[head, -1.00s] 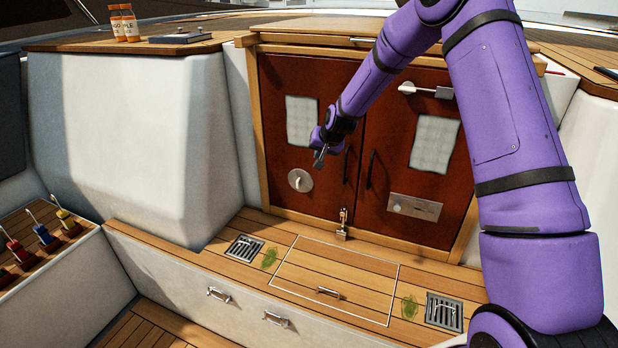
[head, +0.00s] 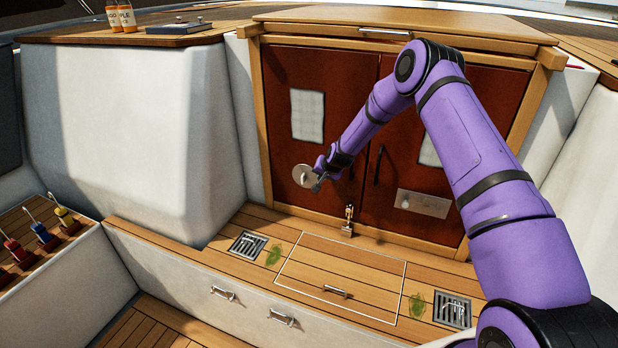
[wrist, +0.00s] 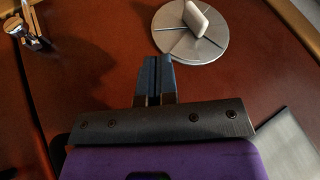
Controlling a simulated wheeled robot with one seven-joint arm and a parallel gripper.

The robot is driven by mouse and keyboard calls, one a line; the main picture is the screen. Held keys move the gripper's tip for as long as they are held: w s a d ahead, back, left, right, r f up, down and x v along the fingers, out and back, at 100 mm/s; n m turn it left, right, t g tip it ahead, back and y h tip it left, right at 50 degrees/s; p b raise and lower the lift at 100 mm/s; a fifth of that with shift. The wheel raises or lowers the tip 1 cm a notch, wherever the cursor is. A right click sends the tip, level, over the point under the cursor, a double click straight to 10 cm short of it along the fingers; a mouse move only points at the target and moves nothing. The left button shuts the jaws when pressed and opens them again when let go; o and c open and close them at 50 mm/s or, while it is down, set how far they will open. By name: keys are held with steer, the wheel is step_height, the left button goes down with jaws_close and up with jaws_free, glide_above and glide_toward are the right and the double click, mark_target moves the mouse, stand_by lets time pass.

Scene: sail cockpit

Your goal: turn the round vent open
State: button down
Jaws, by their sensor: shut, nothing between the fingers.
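The round vent (head: 301,177) is a pale metal disc low on the left dark-red door. In the wrist view the round vent (wrist: 172,42) shows radial lines and a raised light tab (wrist: 196,18) across its middle. My gripper (head: 317,187) is in front of the door at the vent's right edge in the head view. In the wrist view my gripper (wrist: 154,62) has its fingers together with nothing between them, pointing at the door beside the vent's lower left rim. I cannot tell whether the fingertips touch anything.
A pale panel (head: 307,115) is above the vent. A metal plate with a knob (head: 422,204) is on the right door. The wooden step (head: 340,270) below is mostly clear, with drain grates.

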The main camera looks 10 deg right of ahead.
mark_target(305, 180)
steer(key=w+a+f, duration=0.2)
steer(key=w, duration=0.1)
steer(key=w+a+f, duration=0.1)
steer(key=shift+w+a, duration=0.3)
steer(key=shift+a, duration=0.1)
steer(key=shift+a, duration=0.2)
